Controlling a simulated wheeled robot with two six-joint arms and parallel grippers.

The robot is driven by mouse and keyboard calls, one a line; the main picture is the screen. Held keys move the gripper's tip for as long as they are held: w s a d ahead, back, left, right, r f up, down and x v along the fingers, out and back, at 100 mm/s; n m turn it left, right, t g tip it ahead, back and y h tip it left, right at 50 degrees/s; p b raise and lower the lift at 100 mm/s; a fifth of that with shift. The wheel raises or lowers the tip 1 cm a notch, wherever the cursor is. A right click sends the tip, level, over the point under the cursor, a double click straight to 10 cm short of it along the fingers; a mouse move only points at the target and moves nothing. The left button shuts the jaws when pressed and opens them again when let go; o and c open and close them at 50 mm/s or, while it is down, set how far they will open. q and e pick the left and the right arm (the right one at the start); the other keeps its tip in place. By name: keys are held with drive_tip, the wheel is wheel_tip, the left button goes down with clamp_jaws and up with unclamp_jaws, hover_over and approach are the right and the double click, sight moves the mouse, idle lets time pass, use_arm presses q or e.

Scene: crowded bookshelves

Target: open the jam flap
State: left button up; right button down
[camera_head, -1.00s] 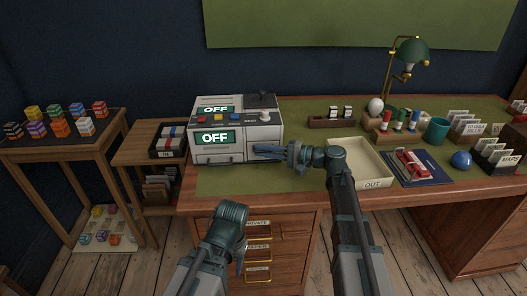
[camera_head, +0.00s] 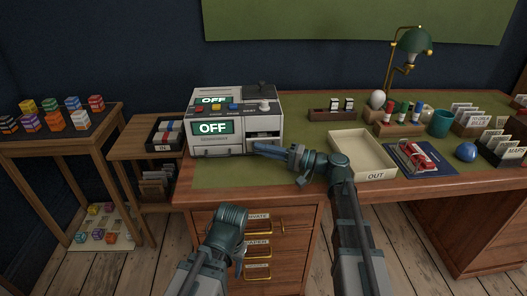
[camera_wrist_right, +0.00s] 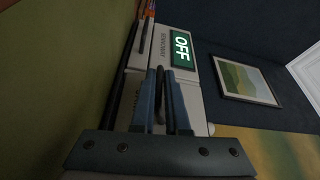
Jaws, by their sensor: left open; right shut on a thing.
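The grey-white machine (camera_head: 208,142) stands at the left of the desk with its green display reading OFF; the display also shows in the right wrist view (camera_wrist_right: 182,50). The jam flap (camera_head: 264,143) is at the machine's front right, with a dark opening showing around it. My right gripper (camera_head: 258,148) is shut on a dark handle (camera_wrist_right: 160,97) at the machine's front, between its fingers in the wrist view. The flap's exact angle is hard to tell. My left gripper (camera_head: 240,258) hangs open and empty before the drawers, partly hidden by its own arm.
A red stapler-like object (camera_head: 417,156) on a blue book, a teal mug (camera_head: 440,123) and card boxes stand farther right. A side table with the IN tray (camera_head: 166,135) is at left.

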drive_tip(key=c, duration=1)
unclamp_jaws()
drive_tip(key=shift+w, duration=0.1)
drive_tip(key=shift+o, duration=0.2)
